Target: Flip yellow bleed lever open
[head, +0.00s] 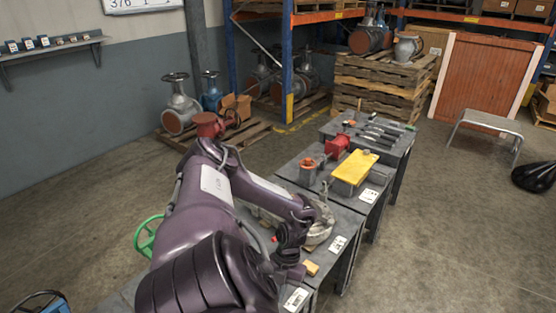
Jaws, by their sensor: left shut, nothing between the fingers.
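My left arm reaches in from the lower left over the nearest table. My left gripper (295,272) is low over that table's front part and is shut, with nothing held. A small yellow-orange piece (311,268) is right beside the fingertips. I cannot tell whether it is the bleed lever, or whether the fingers touch it. A grey metal valve-like fitting (322,222) stands just behind the gripper, partly hidden by my wrist. A larger yellow plate (355,168) lies on a grey block on the middle table. My right gripper is out of view.
A red-topped part (310,163) and a red piece (337,145) stand on the middle table. Dark tools (380,133) lie on the far table. A green handwheel (148,235) is left of my arm. A step stool (487,122) stands right; the floor between is clear.

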